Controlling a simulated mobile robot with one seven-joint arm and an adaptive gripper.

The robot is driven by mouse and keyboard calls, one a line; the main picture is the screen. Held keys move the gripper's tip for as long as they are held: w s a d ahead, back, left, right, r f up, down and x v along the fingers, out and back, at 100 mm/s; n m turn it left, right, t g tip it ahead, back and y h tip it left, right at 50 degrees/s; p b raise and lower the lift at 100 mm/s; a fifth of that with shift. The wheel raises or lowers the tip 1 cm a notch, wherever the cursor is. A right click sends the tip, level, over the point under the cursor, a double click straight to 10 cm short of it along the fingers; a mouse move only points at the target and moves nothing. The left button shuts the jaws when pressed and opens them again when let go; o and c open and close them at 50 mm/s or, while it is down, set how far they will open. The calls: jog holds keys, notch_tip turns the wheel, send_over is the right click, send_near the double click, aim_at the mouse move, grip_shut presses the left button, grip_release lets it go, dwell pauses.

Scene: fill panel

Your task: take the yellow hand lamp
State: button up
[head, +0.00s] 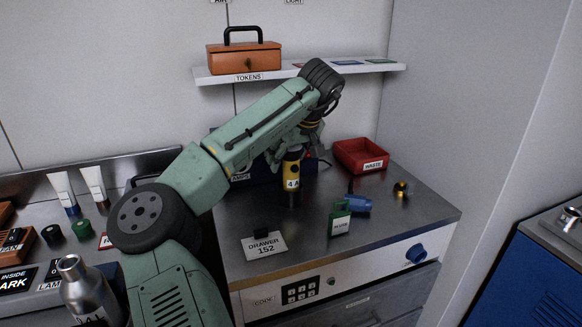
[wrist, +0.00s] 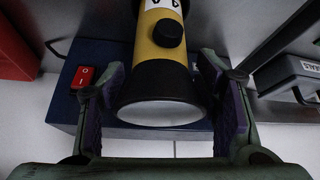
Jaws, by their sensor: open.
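The yellow hand lamp (head: 291,169) with black ends and a white "4 A" label stands upright on the grey metal counter. In the wrist view the lamp (wrist: 157,49) shows its wide black head with a pale lens and a black knob. My gripper (head: 290,146) is at the lamp's upper end, coming from above. In the wrist view my gripper (wrist: 161,108) is open, with one finger on each side of the lamp's head. A small gap shows at the left finger; contact at the right finger cannot be told.
A blue box (wrist: 62,108) with a red switch stands close behind the lamp. A shelf (head: 215,77) with an orange box hangs above.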

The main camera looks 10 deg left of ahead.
jog(key=shift+w+f, duration=0.1)
jog(key=shift+f, duration=0.15)
jog(key=shift+c, duration=0.5)
grip_shut()
